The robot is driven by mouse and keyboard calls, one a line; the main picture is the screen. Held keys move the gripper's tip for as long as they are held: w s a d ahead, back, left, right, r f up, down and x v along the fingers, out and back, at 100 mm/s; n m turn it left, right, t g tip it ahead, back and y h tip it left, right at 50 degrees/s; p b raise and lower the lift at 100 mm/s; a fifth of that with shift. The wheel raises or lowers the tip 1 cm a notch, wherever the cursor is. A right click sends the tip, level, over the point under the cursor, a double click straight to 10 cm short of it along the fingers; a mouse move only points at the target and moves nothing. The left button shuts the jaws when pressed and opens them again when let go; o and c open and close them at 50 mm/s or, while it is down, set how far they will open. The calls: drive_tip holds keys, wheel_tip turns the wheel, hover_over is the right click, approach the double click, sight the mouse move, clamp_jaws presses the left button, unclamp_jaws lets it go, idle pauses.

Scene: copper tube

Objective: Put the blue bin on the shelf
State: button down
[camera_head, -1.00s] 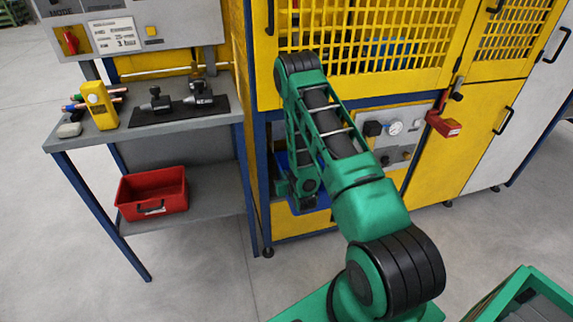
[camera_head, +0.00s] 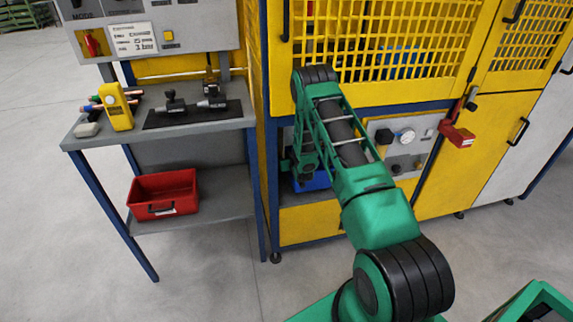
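The blue bin (camera_head: 318,181) shows only in part, low in the opening at the left of the yellow machine, behind and below the end of my arm. My gripper (camera_head: 303,177) hangs at that opening, next to the bin. Its fingers are dark, small and partly hidden, so I cannot tell whether they are open or hold the bin. The grey lower shelf (camera_head: 228,193) of the workbench stands left of the machine. A red bin (camera_head: 163,193) sits on it, with bare shelf to the right of the red bin.
A blue bench leg (camera_head: 256,190) and the machine's blue frame post (camera_head: 271,180) stand between shelf and opening. A green container (camera_head: 535,303) is at bottom right. Grey floor lies in front.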

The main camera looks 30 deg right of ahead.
wheel_tip(320, 180, down, 4)
drive_tip(key=shift+r, duration=0.2)
drive_tip(key=c, duration=2)
unclamp_jaws()
drive_tip(key=v, duration=1.2)
drive_tip(key=shift+a, duration=0.1)
drive_tip(key=shift+s+f, duration=0.1)
